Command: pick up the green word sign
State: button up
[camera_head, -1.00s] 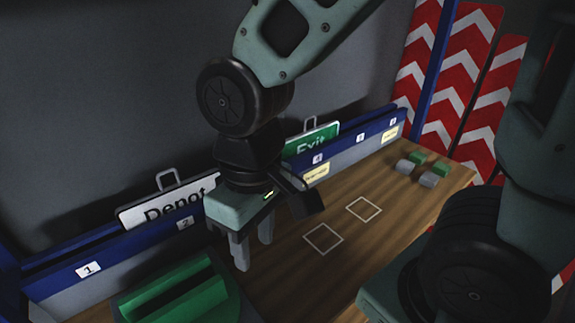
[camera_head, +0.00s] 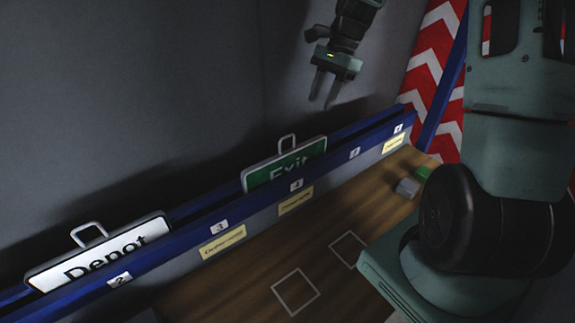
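The green word sign (camera_head: 284,163) reads "Exit" in white. It stands upright in the slotted blue rack (camera_head: 190,237) behind the number 4 label, its lower part hidden by the rack's front. A wire handle loop (camera_head: 287,143) sticks up from its top edge. My gripper (camera_head: 321,101) is above and to the right of the sign, clear of it, pointing down near the grey wall. Its two fingers are apart with nothing between them.
A white "Depot" sign (camera_head: 100,254) stands in the rack at the left, near number 2. Two white square outlines (camera_head: 295,291) mark the wooden table (camera_head: 240,300). A grey block (camera_head: 407,188) and a green block (camera_head: 423,173) lie at the right. Red-and-white chevron boards stand behind.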

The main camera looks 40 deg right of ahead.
aim_at(303, 144)
jog(key=p+x, duration=0.2)
jog(key=x, duration=0.8)
jog(key=p+x, duration=0.2)
jog(key=x, duration=0.2)
jog(key=shift+s+a+p, duration=0.15)
jog(key=shift+a+p, duration=0.15)
jog(key=shift+a+f, duration=0.15)
jog(key=shift+f, duration=0.5)
grip_shut()
